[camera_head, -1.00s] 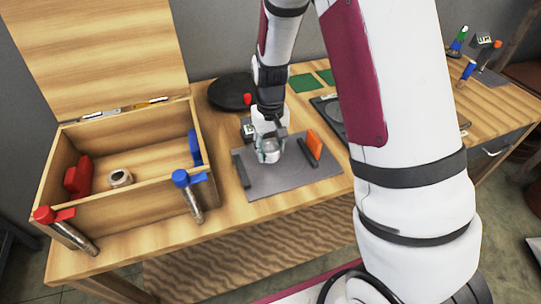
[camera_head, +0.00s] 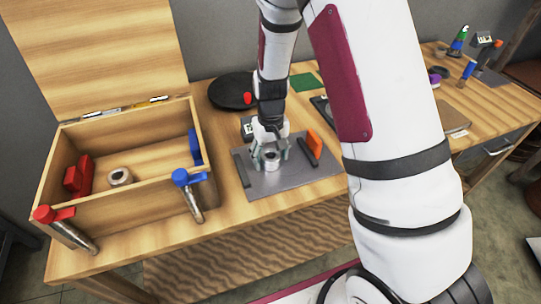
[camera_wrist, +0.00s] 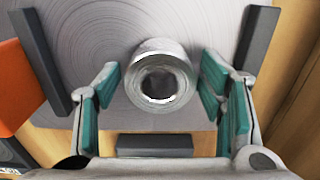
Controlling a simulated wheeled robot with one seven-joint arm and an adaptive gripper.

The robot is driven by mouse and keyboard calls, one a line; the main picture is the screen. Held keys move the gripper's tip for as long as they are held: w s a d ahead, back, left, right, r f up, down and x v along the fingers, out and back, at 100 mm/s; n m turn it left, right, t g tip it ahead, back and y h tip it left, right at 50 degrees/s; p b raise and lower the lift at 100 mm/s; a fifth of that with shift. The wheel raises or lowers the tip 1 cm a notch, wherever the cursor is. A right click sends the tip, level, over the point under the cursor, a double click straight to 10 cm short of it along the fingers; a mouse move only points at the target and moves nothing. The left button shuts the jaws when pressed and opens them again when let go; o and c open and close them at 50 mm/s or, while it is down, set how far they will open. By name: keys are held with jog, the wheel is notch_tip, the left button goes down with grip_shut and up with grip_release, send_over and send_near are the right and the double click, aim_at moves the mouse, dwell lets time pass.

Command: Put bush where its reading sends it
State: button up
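A grey metal bush (camera_head: 271,161) stands on the grey metal plate (camera_head: 300,178), hollow end up. My gripper (camera_head: 270,153) is just behind and above it. In the wrist view the bush (camera_wrist: 161,78) is between the green-padded fingers of my gripper (camera_wrist: 158,95), with a gap on both sides; the fingers are open. A small dark device with a display (camera_head: 247,127) stands behind the plate, partly hidden by my gripper; its reading is not legible. A second ring-like bush (camera_head: 120,177) lies inside the open wooden box (camera_head: 120,212) at the left.
The box has a red part (camera_head: 77,177) and a blue-handled tool (camera_head: 188,190) at its walls. An orange block (camera_head: 314,144) and dark bars border the plate. A black round disc (camera_head: 232,91) lies behind. A green square (camera_head: 303,82) and tools lie farther right.

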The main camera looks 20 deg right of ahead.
notch_tip(320, 180, up, 13)
jog(key=s+r+t, duration=0.2)
jog(key=s+r, duration=0.9)
jog(key=r, duration=0.2)
jog(key=s+r+t, duration=0.1)
jog(key=s+r, duration=0.2)
jog(key=s, duration=1.2)
jog(key=shift+d+t, duration=0.15)
jog(key=shift+t, duration=0.25)
jog(key=shift+s+r, duration=0.1)
jog(key=shift+r, duration=0.05)
jog(key=shift+r+p, duration=0.95)
jog(key=shift+p, duration=0.05)
